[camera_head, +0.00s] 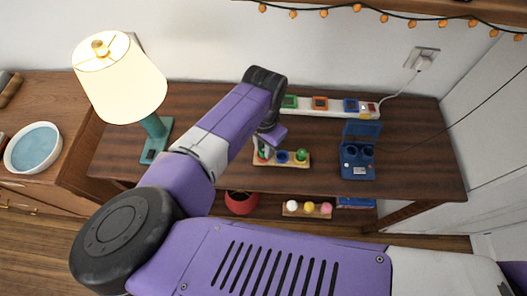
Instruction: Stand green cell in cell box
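A small wooden rack (292,164) stands on the dark wooden table and holds small coloured round pieces. A green piece (301,155), perhaps the green cell, is at its right end, beside a blue one (283,156). An open blue box (358,172) with its lid raised at the back stands right of the rack; it has two round dark wells and looks like the cell box.
A white strip (336,104) with green, orange and blue squares lies along the table's back. A teal lamp (118,85) stands at left. A lower shelf holds a rack (306,210) of balls. Table right of the box is clear.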

